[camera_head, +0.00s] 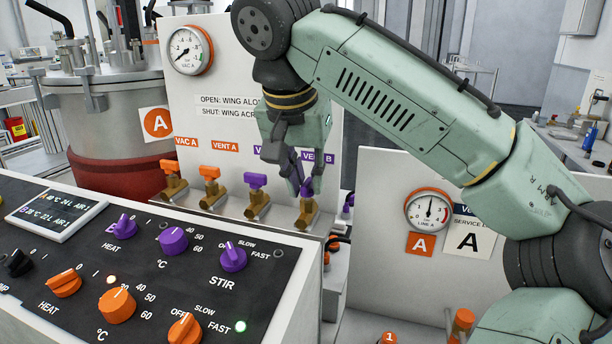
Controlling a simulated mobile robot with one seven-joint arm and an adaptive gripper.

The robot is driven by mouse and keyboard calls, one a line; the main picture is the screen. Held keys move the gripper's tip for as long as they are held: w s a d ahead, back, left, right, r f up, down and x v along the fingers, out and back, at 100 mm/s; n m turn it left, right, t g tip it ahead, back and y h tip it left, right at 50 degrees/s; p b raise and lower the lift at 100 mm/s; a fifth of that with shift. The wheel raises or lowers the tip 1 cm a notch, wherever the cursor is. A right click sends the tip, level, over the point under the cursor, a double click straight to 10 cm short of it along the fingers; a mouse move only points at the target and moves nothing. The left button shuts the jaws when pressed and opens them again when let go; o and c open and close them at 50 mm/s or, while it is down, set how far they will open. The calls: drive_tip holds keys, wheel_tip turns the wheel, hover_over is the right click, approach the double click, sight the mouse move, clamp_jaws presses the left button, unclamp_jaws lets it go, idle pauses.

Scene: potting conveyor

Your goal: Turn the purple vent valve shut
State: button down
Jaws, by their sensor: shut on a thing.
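The purple vent valve (306,210) is the rightmost of the row of brass valves on the white panel, under the purple label VENT B (316,158). My gripper (305,186) reaches down from above and is shut on its purple wing. The fingers cover much of the wing, so I cannot tell whether it lies along or across the pipe. The brass body shows below the fingers. A sign (225,106) on the panel, partly hidden by my arm, reads OPEN: WING ALO... and SHUT: WING ACR...
Left of it stand another purple valve (257,181) and two orange valves, VENT A (209,173) and VAC A (172,166). A gauge (188,50) is above. A black control panel (150,270) with purple and orange knobs fills the front left. A second gauge (430,212) is at right.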

idle(0.4)
drive_tip(key=n+y, duration=0.2)
drive_tip(key=n, duration=0.3)
drive_tip(key=shift+d, duration=0.15)
drive_tip(key=n+y, duration=0.1)
drive_tip(key=n, duration=0.2)
drive_tip(key=n+y, duration=0.1)
drive_tip(key=n, duration=0.2)
drive_tip(key=shift+w+d+g, duration=0.1)
drive_tip(key=shift+g, duration=0.2)
drive_tip(key=n+y, duration=0.1)
drive_tip(key=n, duration=0.2)
drive_tip(key=shift+w+d+g, duration=0.1)
drive_tip(key=shift+g, duration=0.3)
drive_tip(key=shift+n+g+y, duration=0.4)
drive_tip(key=shift+n+g, duration=0.3)
drive_tip(key=shift+n, duration=1.2)
drive_tip(key=c, duration=1.7)
unclamp_jaws()
